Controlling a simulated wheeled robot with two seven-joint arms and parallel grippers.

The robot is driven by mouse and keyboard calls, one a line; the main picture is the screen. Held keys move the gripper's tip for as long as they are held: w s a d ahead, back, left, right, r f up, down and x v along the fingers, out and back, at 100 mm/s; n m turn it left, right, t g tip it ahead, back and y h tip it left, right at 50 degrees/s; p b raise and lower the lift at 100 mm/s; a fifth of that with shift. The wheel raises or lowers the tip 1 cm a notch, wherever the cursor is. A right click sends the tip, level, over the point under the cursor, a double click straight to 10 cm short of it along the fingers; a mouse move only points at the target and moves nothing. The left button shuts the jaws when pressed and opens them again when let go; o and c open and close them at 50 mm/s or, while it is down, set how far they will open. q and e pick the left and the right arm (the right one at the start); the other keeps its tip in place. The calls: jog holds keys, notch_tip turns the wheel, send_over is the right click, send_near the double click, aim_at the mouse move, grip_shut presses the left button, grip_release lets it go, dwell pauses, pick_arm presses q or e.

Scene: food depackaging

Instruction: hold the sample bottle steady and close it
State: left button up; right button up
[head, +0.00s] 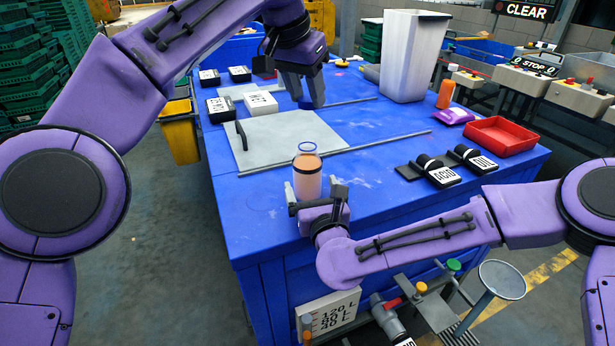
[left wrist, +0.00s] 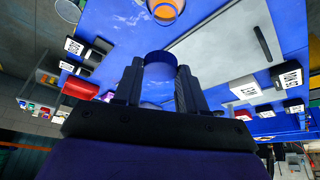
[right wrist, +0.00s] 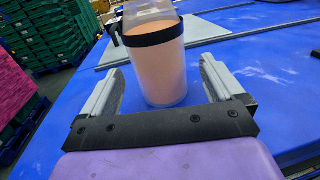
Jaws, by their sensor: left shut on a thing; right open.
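The sample bottle (head: 307,184) stands upright near the table's front edge. It is clear with orange contents, a dark band and an open top with a blue rim. My right gripper (head: 315,196) is open, one finger on each side of the bottle; the right wrist view shows gaps beside the bottle (right wrist: 160,72). My left gripper (head: 306,98) is shut on a blue cap (left wrist: 160,62), held above the table's far part, away from the bottle. In the left wrist view the bottle's open mouth (left wrist: 165,10) shows at the top edge.
A grey board (head: 290,143) with a black handle lies behind the bottle, with a thin rod along its front. Black labelled containers (head: 440,174), a red tray (head: 502,136) and a tall white bin (head: 412,55) stand to the right. The blue table (head: 385,155) is clear beside the bottle.

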jog(key=x, duration=0.5)
jog(key=shift+w+a, duration=0.15)
jog(key=shift+w, duration=0.15)
jog(key=c, duration=1.5)
pick_arm(q)
send_over(308, 139)
jog(key=f, duration=0.3)
jog(key=s+f, duration=0.1)
jog(key=shift+a+f, duration=0.35)
jog(key=shift+f, duration=0.05)
jog(key=shift+f, duration=0.1)
jog(key=shift+f, duration=0.85)
jog(key=shift+f, duration=0.6)
